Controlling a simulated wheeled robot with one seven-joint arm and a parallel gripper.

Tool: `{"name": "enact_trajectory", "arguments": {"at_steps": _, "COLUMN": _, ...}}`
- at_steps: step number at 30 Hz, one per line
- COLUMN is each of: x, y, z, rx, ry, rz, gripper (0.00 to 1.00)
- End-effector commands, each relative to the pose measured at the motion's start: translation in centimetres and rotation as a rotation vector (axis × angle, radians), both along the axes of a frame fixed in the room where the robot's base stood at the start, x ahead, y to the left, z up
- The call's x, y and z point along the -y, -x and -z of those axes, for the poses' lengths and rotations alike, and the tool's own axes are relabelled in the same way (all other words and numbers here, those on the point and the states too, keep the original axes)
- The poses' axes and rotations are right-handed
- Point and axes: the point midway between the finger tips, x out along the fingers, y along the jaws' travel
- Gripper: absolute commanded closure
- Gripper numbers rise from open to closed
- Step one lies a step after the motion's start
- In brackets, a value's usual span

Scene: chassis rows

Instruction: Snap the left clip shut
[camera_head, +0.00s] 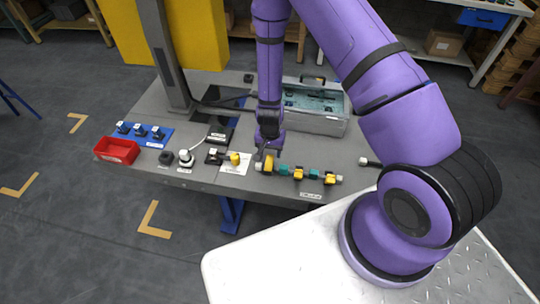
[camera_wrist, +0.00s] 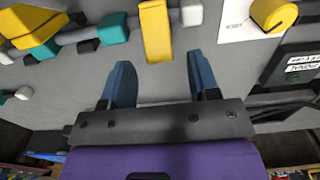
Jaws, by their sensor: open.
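The left clip is yellow and sits near the left end of a grey rod on the bench in the head view (camera_head: 268,164). In the wrist view the same clip (camera_wrist: 156,32) reaches from the rod toward my fingers, and looks longer than its neighbour. My gripper (camera_head: 265,150) is right behind and above this clip in the head view. In the wrist view my gripper (camera_wrist: 160,62) is open and empty, with the clip's free end ahead of the gap between the blue fingertips. No contact shows. Teal blocks (camera_head: 283,169) and two other yellow clips (camera_head: 299,174) (camera_head: 330,178) share the rod.
A yellow knob on a white card (camera_head: 235,158) stands just left of the rod. Left of it are a white-topped round part (camera_head: 186,157), a blue mat (camera_head: 146,138) and a red bin (camera_head: 116,151). A grey open case (camera_head: 318,122) stands behind the rod.

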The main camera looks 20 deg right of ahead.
Motion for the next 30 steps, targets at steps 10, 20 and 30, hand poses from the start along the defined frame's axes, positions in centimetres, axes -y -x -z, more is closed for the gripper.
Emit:
{"name": "enact_trajectory", "arguments": {"at_steps": 10, "x": 0.0, "y": 0.0, "z": 2.9, "rx": 0.000, "ry": 0.000, "rz": 0.001, "gripper": 0.45}}
{"name": "enact_trajectory", "arguments": {"at_steps": 20, "x": 0.0, "y": 0.0, "z": 3.0, "rx": 0.001, "ry": 0.001, "rz": 0.001, "gripper": 0.47}}
{"name": "enact_trajectory", "arguments": {"at_steps": 30, "x": 0.0, "y": -0.1, "z": 3.0, "rx": -0.002, "ry": -0.002, "rz": 0.001, "gripper": 0.94}}
